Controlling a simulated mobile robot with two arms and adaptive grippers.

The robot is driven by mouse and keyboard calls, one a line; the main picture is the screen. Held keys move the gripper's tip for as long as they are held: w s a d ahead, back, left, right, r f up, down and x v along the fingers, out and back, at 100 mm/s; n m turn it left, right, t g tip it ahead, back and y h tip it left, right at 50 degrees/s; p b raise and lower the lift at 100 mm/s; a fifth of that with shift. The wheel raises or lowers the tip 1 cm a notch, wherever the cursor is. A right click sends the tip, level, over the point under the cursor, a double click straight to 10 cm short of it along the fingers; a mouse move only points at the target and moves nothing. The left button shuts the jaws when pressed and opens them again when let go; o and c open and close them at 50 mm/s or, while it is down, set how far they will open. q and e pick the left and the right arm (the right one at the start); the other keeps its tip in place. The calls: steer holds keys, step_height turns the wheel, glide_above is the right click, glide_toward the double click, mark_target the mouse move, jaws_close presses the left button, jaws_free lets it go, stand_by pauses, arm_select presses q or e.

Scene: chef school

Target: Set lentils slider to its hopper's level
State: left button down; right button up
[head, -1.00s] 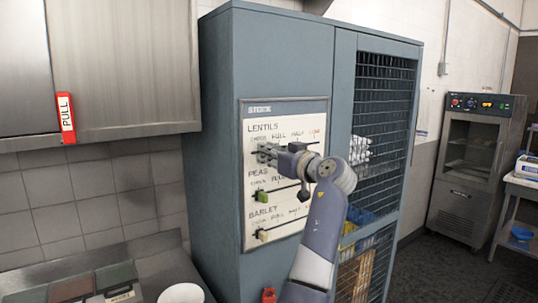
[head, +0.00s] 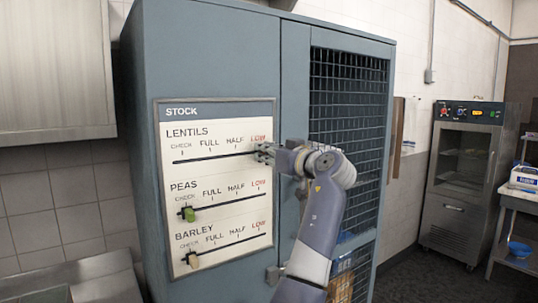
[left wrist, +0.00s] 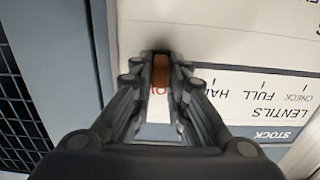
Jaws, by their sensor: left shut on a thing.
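The lentils slider track (head: 215,157) is the top row of the STOCK board (head: 165,240), with marks CHECK, FULL, HALF and LOW from left to right. My left gripper (head: 262,152) is at the right end of this track, just below LOW. In the left wrist view my left gripper (left wrist: 160,90) is shut on the orange-brown lentils slider knob (left wrist: 160,75), beside the partly hidden red LOW lettering. In the head view the fingers hide the knob. My right gripper is not in view. No lentils hopper can be made out.
The green peas knob (head: 189,214) and the tan barley knob (head: 192,260) sit at the CHECK ends of the lower tracks. The board is on a blue-grey cabinet (head: 215,50) with a mesh door (head: 348,130). A metal counter (head: 100,278) stands at lower left.

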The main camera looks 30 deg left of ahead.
arm_select(q)
steer(key=shift+d+r, duration=0.1)
steer(key=shift+r, duration=0.15)
steer(key=c, duration=1.6)
jaws_free()
steer(key=shift+w, duration=0.1)
steer(key=shift+o, duration=0.2)
steer(key=v, duration=1.2)
steer(key=shift+f, duration=0.25)
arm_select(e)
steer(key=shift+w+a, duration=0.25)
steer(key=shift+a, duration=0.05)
arm_select(q)
steer(key=shift+w+d, duration=0.1)
steer(key=shift+d, duration=0.05)
